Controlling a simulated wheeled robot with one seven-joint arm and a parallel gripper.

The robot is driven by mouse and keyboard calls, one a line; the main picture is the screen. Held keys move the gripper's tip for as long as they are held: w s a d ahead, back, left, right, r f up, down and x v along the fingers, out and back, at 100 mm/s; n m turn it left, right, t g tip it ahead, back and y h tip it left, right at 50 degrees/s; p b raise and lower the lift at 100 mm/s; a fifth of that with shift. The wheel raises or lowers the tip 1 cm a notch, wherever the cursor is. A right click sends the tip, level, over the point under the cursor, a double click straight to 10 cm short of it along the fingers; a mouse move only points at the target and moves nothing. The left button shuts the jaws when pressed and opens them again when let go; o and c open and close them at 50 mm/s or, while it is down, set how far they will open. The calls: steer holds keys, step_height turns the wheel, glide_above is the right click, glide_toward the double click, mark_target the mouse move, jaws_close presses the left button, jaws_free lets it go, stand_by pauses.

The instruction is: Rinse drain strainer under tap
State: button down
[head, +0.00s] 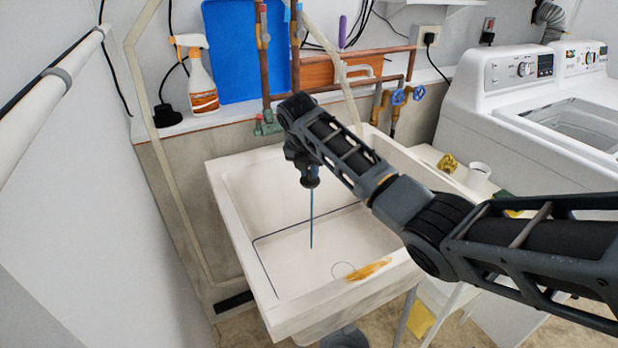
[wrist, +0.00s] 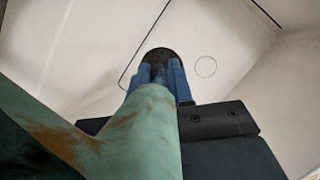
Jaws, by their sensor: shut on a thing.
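The drain strainer (wrist: 160,54) shows in the wrist view as a dark round piece between the blue fingertips of my gripper (wrist: 160,76). My gripper is shut on it. In the head view my gripper (head: 309,172) hangs over the white sink (head: 240,242), clear of its floor, with a dark piece at its tip. A thin blue vertical line, like a water stream, runs below it to the basin. A green, rust-stained pipe, seemingly the tap (wrist: 125,135), crosses the wrist view close to the camera. In the head view my arm hides the tap's spout.
A spray bottle (head: 199,80) and a blue board (head: 236,50) stand on the ledge behind the sink. Copper pipes with blue valves (head: 398,97) run along the wall. A white cup (head: 478,175) and washing machines (head: 520,100) are at right.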

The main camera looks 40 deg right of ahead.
steer(key=shift+s+d+p, duration=0.25)
steer(key=shift+d+p, duration=0.1)
steer(key=shift+d, duration=0.05)
steer(key=shift+a, duration=0.15)
steer(key=shift+w+a+p, duration=0.3)
steer(key=shift+a+p, duration=0.05)
steer(key=shift+s+d, duration=0.1)
stand_by(0.3)
steer(key=shift+s+d+p, duration=0.25)
steer(key=shift+d+p, duration=0.15)
steer(key=shift+p, duration=0.05)
